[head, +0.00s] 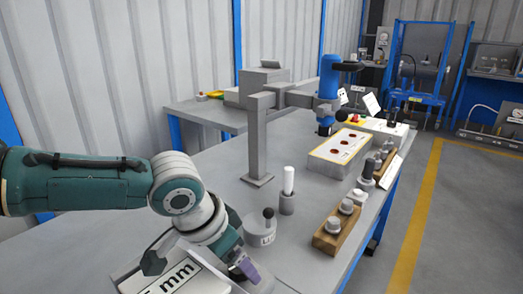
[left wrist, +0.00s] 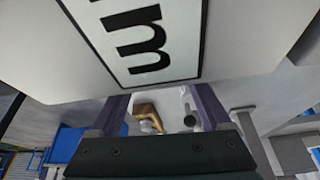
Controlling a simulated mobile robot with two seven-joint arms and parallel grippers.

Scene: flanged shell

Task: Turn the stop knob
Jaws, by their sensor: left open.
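My left gripper (head: 243,268) is at the near end of the bench, far from that knob, partly hidden by my own wrist. Its purple fingers (left wrist: 160,106) stand apart and empty in the left wrist view. A white block marked "mm" (left wrist: 235,35) looms close to them. My right gripper is not in view.
A round labelled weight (head: 260,230), a white-topped cylinder (head: 288,190) and wooden blocks (head: 330,240) with metal parts stand nearby. A second table (head: 190,110) is at the back left. Bare bench lies around the post.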

